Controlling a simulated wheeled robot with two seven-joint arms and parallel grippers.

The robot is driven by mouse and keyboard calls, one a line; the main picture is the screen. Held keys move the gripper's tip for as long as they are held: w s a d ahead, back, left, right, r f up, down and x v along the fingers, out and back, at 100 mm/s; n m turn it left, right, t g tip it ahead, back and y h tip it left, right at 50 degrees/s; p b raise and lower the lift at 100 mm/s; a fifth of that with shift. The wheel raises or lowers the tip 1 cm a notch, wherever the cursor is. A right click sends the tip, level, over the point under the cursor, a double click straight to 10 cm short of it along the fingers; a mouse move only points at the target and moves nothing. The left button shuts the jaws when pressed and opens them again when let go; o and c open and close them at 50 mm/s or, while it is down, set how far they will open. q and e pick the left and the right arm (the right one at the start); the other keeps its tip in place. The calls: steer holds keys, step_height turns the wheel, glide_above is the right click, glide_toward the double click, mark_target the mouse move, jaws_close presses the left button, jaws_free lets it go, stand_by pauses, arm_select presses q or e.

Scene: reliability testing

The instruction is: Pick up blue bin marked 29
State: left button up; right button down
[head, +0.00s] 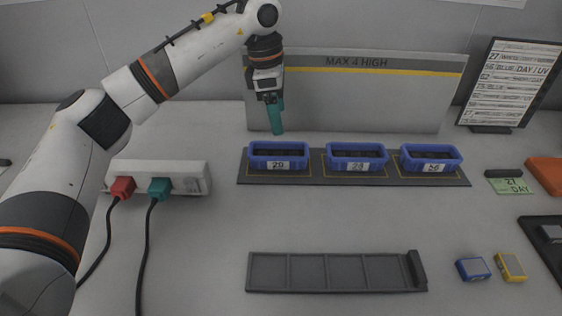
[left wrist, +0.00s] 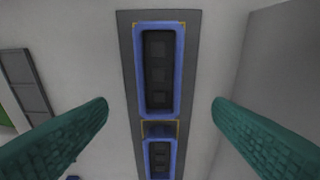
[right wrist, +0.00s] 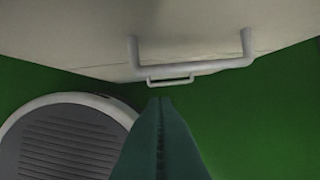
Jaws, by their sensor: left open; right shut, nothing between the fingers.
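Three blue bins stand in a row on a dark mat (head: 312,178). The left bin (head: 278,151) has a white label that seems to read 29. The labels of the middle bin (head: 356,155) and right bin (head: 431,157) are too small to read surely. My left gripper (head: 276,132) points down above and slightly behind the left bin, apart from it. In the left wrist view its teal fingers (left wrist: 160,102) are open and empty, with the left bin (left wrist: 140,70) below between them. My right gripper (right wrist: 160,100) is shut and empty, away from the bins.
A grey board (head: 355,105) marked MAX 4 HIGH stands behind the bins. A power strip (head: 190,170) with red and teal plugs lies left. An empty divided tray (head: 335,272) lies in front. A white handle (right wrist: 190,68) shows near my right gripper.

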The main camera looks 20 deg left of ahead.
arm_select(q)
steer(key=a, duration=0.1)
steer(key=b, duration=0.1)
glide_above(279, 155)
steer(key=f, duration=0.6)
steer(key=shift+w+a+f, duration=0.1)
steer(key=shift+w+a, duration=0.05)
steer(key=shift+a, duration=0.2)
steer(key=shift+d+f+b, duration=0.15)
steer(key=shift+f+b, duration=0.1)
steer(key=shift+f, duration=1.05)
steer(key=shift+d+f+b, duration=0.15)
steer(key=shift+f+b, duration=0.1)
steer(key=shift+f, duration=1.05)
steer(key=c, duration=1.1)
arm_select(e)
steer(key=v, duration=0.7)
steer(key=shift+r, duration=0.35)
